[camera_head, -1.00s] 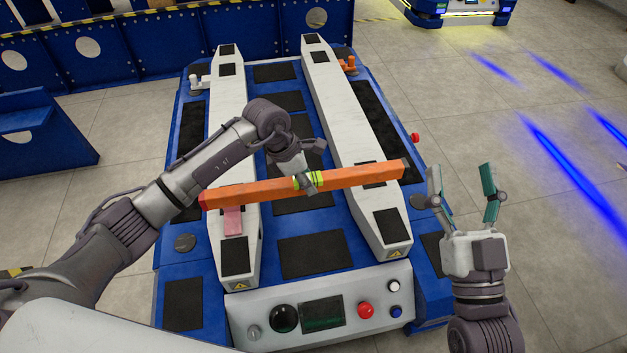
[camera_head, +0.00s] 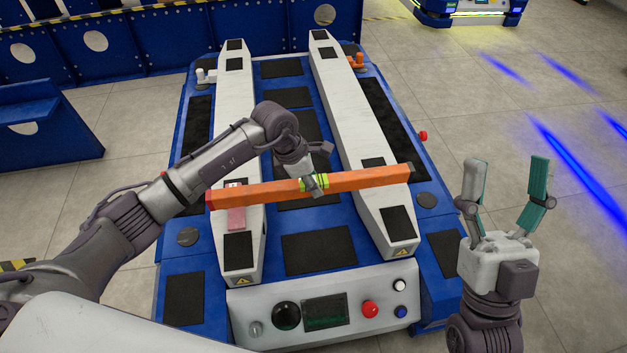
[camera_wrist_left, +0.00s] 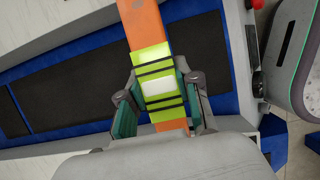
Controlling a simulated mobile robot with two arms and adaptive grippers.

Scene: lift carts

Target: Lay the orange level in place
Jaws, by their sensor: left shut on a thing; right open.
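The orange level (camera_head: 365,180) is a long orange bar with a yellow-green band at its middle. It spans across the two white rails of the blue lift cart, over the left rail (camera_head: 236,100) and the right rail (camera_head: 345,90). I cannot tell whether it touches them. My left gripper (camera_head: 314,184) is shut on the level at the band; the left wrist view shows the band (camera_wrist_left: 158,85) between the fingers (camera_wrist_left: 158,104). A pink patch (camera_head: 236,218) lies on the left rail under the level's left end. My right gripper (camera_head: 506,190) is open and empty, right of the cart.
The cart's front panel (camera_head: 325,305) has buttons and a small screen. An orange peg (camera_head: 357,60) and a white peg (camera_head: 205,75) stand at the cart's back corners. Blue framework (camera_head: 120,45) stands behind.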

